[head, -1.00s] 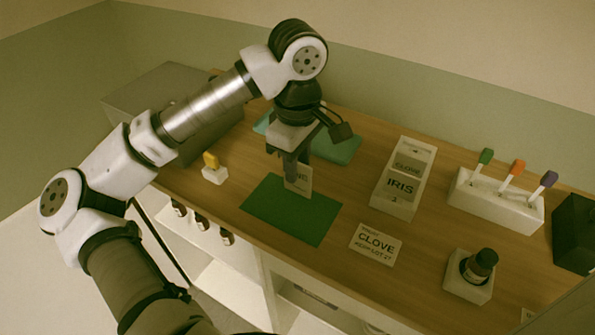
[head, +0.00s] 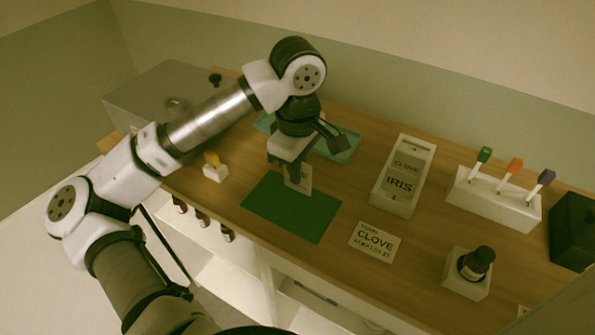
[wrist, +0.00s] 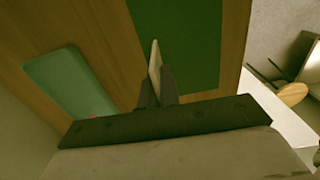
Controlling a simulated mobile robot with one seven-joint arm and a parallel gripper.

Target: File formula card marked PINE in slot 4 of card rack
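My gripper (head: 297,178) is over the far part of the green mat, its fingers pointing down and shut on a pale card (head: 304,183). The fingers hide part of the card, so its word cannot be read now. In the wrist view the card (wrist: 155,58) shows as a thin pale edge between the fingertips (wrist: 156,88). The white card rack (head: 395,207) stands to the right of the gripper, apart from it. Cards marked CLOVE (head: 406,165) and IRIS (head: 399,183) stand in it. Its slot numbers cannot be read.
The green mat (head: 290,218) lies under the gripper, with a teal tray (head: 340,150) behind. A CLOVE label card (head: 374,242) lies in front of the rack. A bottle in a white holder (head: 468,280), a white stand with coloured sticks (head: 490,203) and a dark box (head: 572,232) are at right.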

